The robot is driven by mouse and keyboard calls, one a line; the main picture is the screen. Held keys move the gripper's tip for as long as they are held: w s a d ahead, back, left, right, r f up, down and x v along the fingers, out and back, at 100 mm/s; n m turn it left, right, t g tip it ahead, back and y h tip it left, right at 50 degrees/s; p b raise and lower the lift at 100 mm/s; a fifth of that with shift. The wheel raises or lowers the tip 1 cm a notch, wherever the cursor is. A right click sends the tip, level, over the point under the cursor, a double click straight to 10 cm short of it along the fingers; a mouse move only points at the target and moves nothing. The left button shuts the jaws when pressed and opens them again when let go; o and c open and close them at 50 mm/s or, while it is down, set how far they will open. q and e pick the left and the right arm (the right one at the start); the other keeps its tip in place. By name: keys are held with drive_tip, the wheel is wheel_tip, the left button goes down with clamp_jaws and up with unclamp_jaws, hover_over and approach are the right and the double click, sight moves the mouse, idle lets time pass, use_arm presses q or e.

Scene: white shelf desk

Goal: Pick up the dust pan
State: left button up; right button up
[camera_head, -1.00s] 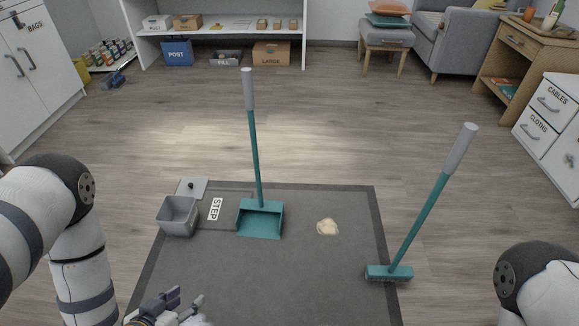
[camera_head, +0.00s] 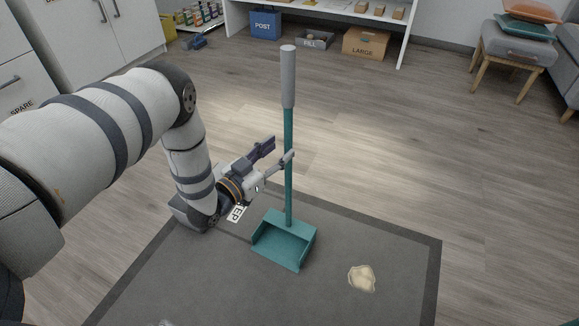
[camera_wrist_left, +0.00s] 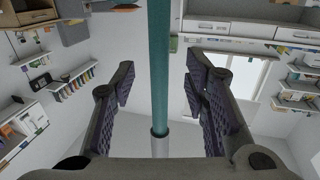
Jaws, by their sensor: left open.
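The teal dust pan (camera_head: 284,243) stands on the grey mat with its long handle upright. The handle is a teal pole with a grey grip (camera_head: 288,78) at the top. My left gripper (camera_head: 280,152) is open beside the pole, below the grey grip. In the left wrist view the teal pole (camera_wrist_left: 158,70) runs between the two open fingers (camera_wrist_left: 160,95), with a gap on both sides. The grey grip (camera_wrist_left: 160,147) shows there at the bottom. My right gripper is not in view.
The grey mat (camera_head: 190,285) lies on the wood floor. A pale spill (camera_head: 362,278) lies on it, right of the pan. Open floor (camera_head: 400,150) lies beyond the mat.

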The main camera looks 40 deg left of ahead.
sight(285, 145)
use_arm(q)
drive_tip(key=w+b, duration=0.1)
drive_tip(key=w, duration=0.3)
drive_tip(key=shift+w+d+f, duration=0.1)
drive_tip(key=shift+w, duration=0.1)
clamp_jaws()
